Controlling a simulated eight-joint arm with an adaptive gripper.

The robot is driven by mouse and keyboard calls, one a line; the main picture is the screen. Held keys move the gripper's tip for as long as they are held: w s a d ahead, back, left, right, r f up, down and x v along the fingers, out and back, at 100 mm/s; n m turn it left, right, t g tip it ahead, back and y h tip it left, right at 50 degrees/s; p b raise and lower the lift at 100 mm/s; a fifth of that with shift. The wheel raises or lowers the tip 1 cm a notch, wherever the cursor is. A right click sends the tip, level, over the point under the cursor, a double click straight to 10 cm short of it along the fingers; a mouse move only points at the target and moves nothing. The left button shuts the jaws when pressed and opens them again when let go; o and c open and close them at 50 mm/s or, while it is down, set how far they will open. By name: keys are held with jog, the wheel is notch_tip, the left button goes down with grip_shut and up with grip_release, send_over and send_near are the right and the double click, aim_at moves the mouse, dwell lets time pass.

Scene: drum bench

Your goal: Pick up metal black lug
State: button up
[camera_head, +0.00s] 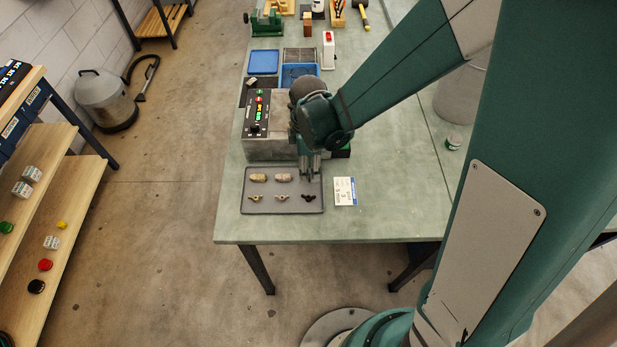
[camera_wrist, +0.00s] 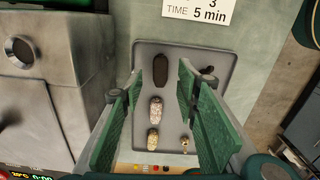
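The black lug (camera_head: 308,197) is a small dark winged piece at the front right of a grey tray (camera_head: 283,209). In the wrist view a small dark piece, likely this lug (camera_wrist: 208,71), shows just beyond the right finger. My gripper (camera_head: 311,174) hangs over the tray's back right corner, behind the lug. In the wrist view my gripper (camera_wrist: 160,80) is open and empty, its green-padded fingers wide apart. A longer dark oval piece (camera_wrist: 161,70) shows between the fingers. It is hidden behind the gripper in the head view.
Two pale oval pieces (camera_head: 258,178) and two brass-coloured lugs (camera_head: 254,198) share the tray. A grey machine with lit buttons (camera_head: 258,113) stands close behind. A printed card (camera_head: 345,191) lies to the tray's right. The bench's front edge is near.

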jog(key=shift+f, duration=1.55)
jog(key=shift+c, duration=0.6)
jog(key=c, duration=0.9)
